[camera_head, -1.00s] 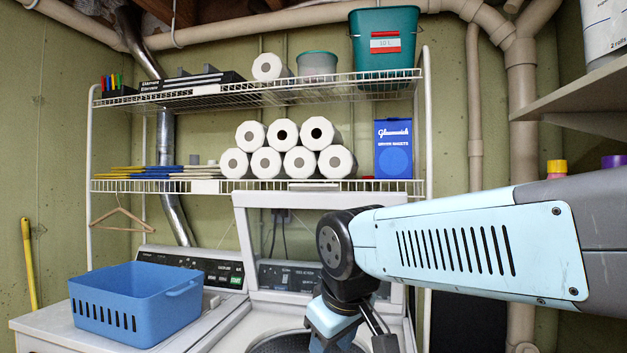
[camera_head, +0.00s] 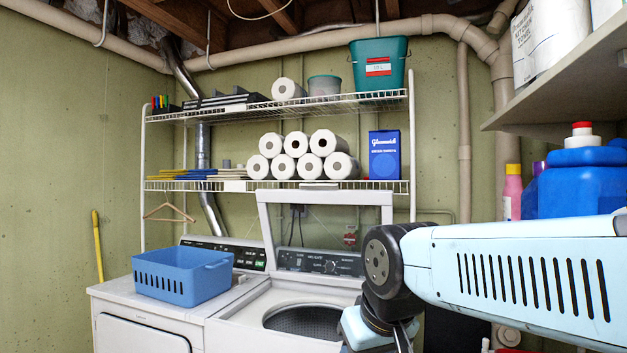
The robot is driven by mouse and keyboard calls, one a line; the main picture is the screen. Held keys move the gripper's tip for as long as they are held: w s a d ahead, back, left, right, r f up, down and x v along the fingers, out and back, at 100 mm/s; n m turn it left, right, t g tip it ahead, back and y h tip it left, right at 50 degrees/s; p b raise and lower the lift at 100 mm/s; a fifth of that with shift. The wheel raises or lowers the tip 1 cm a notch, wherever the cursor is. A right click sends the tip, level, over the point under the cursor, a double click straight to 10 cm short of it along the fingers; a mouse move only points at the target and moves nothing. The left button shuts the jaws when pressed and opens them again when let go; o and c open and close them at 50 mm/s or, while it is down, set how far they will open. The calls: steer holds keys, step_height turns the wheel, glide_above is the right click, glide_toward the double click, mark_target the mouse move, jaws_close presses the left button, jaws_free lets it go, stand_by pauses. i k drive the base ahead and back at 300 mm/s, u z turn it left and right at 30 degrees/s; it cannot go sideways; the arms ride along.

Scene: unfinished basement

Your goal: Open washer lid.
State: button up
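The washer (camera_head: 290,292) is white, and its round drum opening (camera_head: 305,318) is uncovered. Its lid (camera_head: 325,197), a white frame around a clear pane, stands raised at the back, in front of the washer's control panel (camera_head: 318,262). My gripper (camera_head: 375,328) hangs at the bottom of the view, right of the drum opening and in front of the lid's lower right side. The fingertips are cut off or hidden, so I cannot tell whether it is open or shut. I see no contact between it and the lid.
A blue basket (camera_head: 182,277) sits on the white dryer (camera_head: 140,325) to the left. A wire rack (camera_head: 285,106) with paper rolls, a blue box (camera_head: 384,155) and a teal bin (camera_head: 378,65) stands behind. A shelf (camera_head: 560,85) and a blue jug (camera_head: 580,180) are at right.

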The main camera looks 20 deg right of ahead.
mark_target(327, 193)
steer(key=u, duration=1.65)
steer(key=i, duration=1.05)
steer(key=z, duration=2.25)
steer(key=i, duration=1)
